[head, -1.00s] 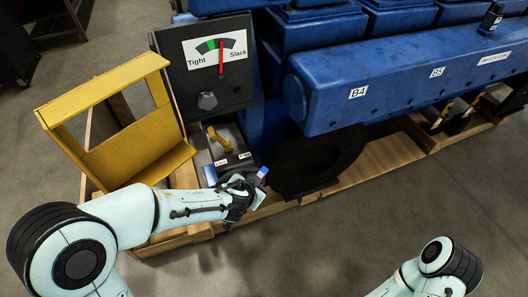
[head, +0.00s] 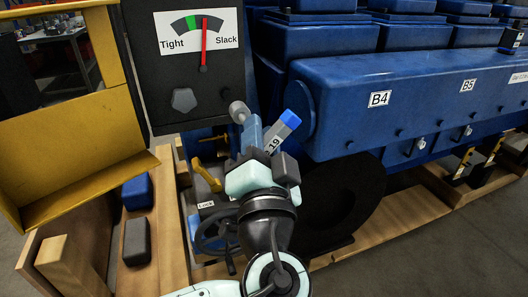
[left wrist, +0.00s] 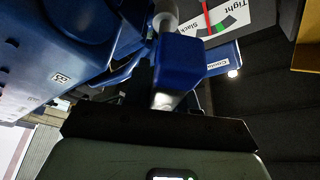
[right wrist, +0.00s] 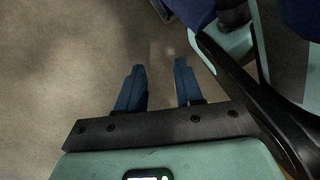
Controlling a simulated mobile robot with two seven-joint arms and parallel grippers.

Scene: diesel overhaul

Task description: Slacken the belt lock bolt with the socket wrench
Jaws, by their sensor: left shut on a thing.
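My left gripper (head: 264,160) is shut on the socket wrench (head: 285,127), which has a blue part marked 19. Its grey round socket end (head: 239,112) points up and left, toward the panel. The wrench also shows in the left wrist view (left wrist: 182,62), close in front of the jaws. A dark hex bolt head (head: 184,100) sits on the panel under the Tight/Slack gauge (head: 196,33). The socket is right of the bolt and apart from it. The red needle stands nearly upright, right of the green band. My right gripper (right wrist: 158,88) is open and empty above the floor.
A yellow frame (head: 80,140) stands left of the panel. A yellow lever (head: 205,174) and a Lock label (head: 206,204) are below it, partly behind my gripper. The blue engine (head: 410,105) fills the right. A black wheel (head: 340,200) is low beside my left arm.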

